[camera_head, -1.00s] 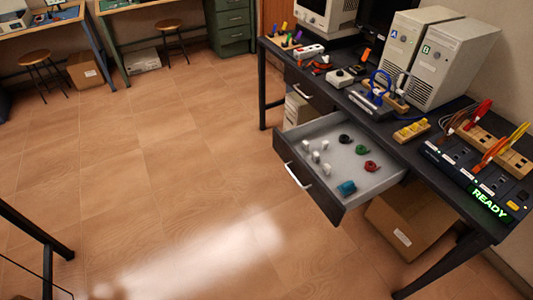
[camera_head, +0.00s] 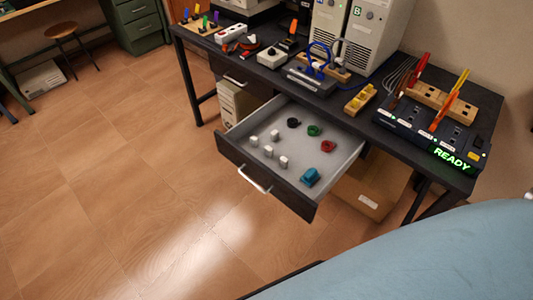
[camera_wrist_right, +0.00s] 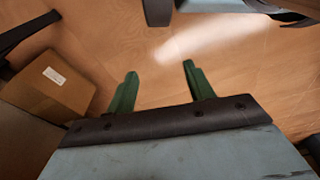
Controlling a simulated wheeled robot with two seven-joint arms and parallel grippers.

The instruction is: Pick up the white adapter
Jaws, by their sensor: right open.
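Several small white blocks, which may include the white adapter, stand in the open drawer (camera_head: 233,133) in the head view. They form a loose group on its left side: one (camera_head: 274,134) at the back, one (camera_head: 254,141) at the left, one (camera_head: 268,151) in the middle and one (camera_head: 283,162) nearest the front. I cannot tell them apart in detail. My right gripper (camera_wrist_right: 160,68) shows in its wrist view with two green fingers apart and nothing between them. It is over the floor, away from the blocks. My left gripper is not in view.
The drawer also holds a teal block (camera_head: 310,177) and black, green and red coils. The dark desk (camera_head: 385,133) above carries computers, plugs and a lit READY panel (camera_head: 452,158). A cardboard box (camera_wrist_right: 52,80) lies below. Floor before the drawer is clear.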

